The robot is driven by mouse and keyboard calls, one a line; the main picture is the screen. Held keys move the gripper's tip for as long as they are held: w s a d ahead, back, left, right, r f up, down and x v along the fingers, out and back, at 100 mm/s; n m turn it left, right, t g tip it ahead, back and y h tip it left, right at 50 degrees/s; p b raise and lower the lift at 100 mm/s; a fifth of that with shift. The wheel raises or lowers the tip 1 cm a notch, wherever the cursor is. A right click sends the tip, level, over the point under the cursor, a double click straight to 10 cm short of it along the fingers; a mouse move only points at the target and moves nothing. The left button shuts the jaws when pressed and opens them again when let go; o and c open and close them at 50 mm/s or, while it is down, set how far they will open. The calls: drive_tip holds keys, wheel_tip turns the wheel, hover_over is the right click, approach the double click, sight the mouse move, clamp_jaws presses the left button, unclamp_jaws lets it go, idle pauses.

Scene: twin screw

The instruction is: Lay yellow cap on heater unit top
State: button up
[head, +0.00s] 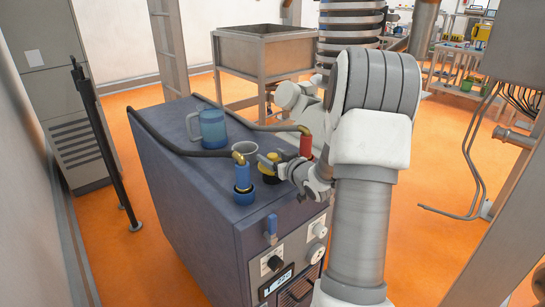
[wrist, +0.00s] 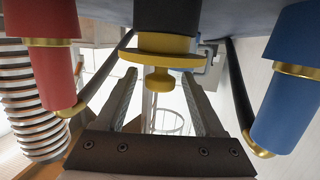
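The heater unit (head: 190,185) is a dark blue-grey box with a flat top, at the middle of the head view. The yellow cap (head: 268,169) sits on a dark port on its top. In the wrist view, where the scene appears upside down, the yellow cap (wrist: 150,58) shows a wide disc and a small knob against the black port (wrist: 165,18). My gripper (head: 272,159) is at the cap, partly hiding it in the head view. In the wrist view my gripper (wrist: 160,77) is open, its fingers on either side of the knob with gaps showing.
A blue connector (head: 243,180) and a red connector (head: 305,145) with dark hoses flank the cap. The top's left front is bare. A blue-handled valve (head: 271,229) is on the front face.

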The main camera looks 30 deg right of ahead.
drive_tip(key=shift+r+p, duration=0.3)
drive_tip(key=s+r, duration=0.2)
drive_tip(key=s, duration=0.9)
drive_tip(key=shift+s+a, duration=0.35)
drive_tip(key=shift+s, duration=0.05)
drive_tip(key=shift+r, duration=0.1)
